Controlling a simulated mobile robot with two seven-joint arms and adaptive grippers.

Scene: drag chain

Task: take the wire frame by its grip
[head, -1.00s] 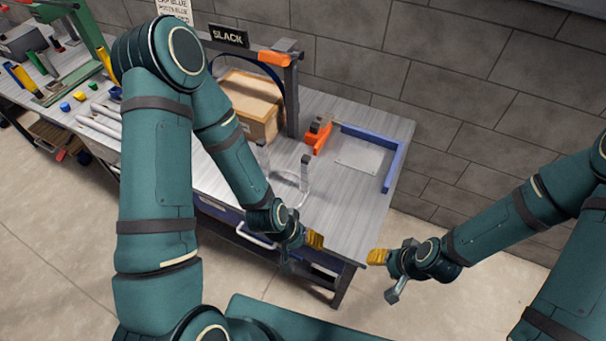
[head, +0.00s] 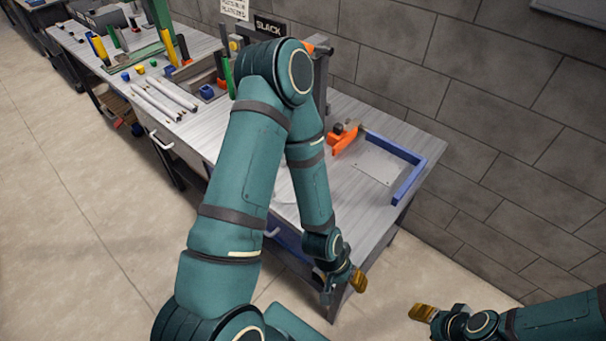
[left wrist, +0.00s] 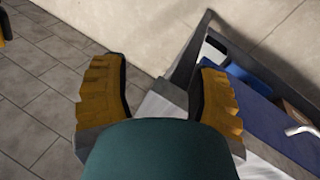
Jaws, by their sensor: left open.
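The wire frame is almost wholly hidden behind my left arm in the head view. Only a pale curved piece beside the arm may be part of it, and its grip cannot be made out. My left gripper (head: 343,282), with yellow finger pads, hangs by the front edge of the workbench. In the left wrist view its two fingers (left wrist: 158,100) stand wide apart with nothing between them. My right gripper (head: 425,312) is at the lower right, out over the floor and away from the bench. Its finger opening is not clear.
The grey workbench (head: 370,110) carries an orange clamp (head: 344,140) and a blue L-shaped rail (head: 425,172) around a flat plate (head: 378,166). A dark post (head: 321,85) stands behind my arm. Pale tubes (head: 165,98) lie at left. Open floor (head: 80,200) lies in front.

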